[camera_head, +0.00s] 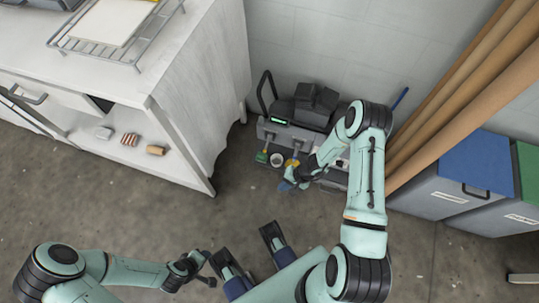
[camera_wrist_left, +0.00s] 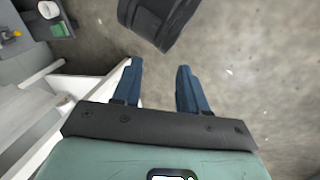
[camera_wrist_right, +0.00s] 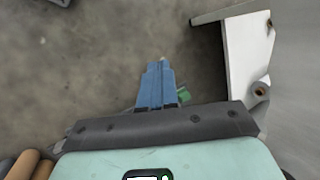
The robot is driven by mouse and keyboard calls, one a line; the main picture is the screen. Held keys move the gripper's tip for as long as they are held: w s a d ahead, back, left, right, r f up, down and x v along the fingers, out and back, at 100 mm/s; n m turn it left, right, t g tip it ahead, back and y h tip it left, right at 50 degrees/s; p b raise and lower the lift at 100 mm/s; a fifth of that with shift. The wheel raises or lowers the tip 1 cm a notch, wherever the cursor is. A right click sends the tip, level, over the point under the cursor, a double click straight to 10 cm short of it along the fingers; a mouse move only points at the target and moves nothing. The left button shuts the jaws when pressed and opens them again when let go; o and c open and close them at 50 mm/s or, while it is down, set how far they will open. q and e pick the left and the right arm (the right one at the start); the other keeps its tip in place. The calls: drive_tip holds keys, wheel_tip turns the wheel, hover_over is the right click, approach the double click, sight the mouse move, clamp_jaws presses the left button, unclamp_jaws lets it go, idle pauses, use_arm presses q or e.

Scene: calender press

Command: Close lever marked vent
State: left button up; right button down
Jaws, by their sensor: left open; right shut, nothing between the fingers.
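The grey machine (camera_head: 291,134) stands on the floor against the wall. On its front are a green-tipped lever (camera_head: 262,157), a white round part (camera_head: 277,159) and a yellow part (camera_head: 292,162); I cannot read any label, so which lever is vent is unclear. My right gripper (camera_head: 288,185) is shut and empty, low in front of the machine's right half. In the right wrist view its blue fingers (camera_wrist_right: 160,66) are together, with a small green piece (camera_wrist_right: 183,95) beside them. My left gripper (camera_head: 244,240) is open and empty, farther from the machine; its spread fingers also show in the left wrist view (camera_wrist_left: 158,66).
A white cabinet (camera_head: 190,70) with open shelves stands to the left. Brown rolls (camera_head: 460,80) lean at the right, above bins with blue (camera_head: 476,160) and green lids. A black hose or handle (camera_head: 266,92) rises at the machine's left. The floor in front is clear.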

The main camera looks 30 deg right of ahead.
sight(267, 144)
use_arm(q)
drive_tip(key=w+a+f+t+b, duration=0.1)
drive_tip(key=w+f+b, duration=0.2)
drive_tip(key=f, duration=0.2)
drive_tip(key=shift+y, duration=0.3)
use_arm(e)
drive_tip(key=w+d+f+m+t+h, duration=0.1)
drive_tip(key=w+d+t, duration=0.4)
drive_tip(key=w+d, duration=0.6)
drive_tip(key=shift+w+f+m+t+h, duration=0.15)
drive_tip(key=shift+f+m+t+h, duration=0.15)
drive_tip(key=shift+f+m+h, duration=0.25)
use_arm(q)
drive_tip(key=shift+a+f+b, duration=0.1)
drive_tip(key=shift+a+b, duration=0.05)
drive_tip(key=shift+b, duration=0.15)
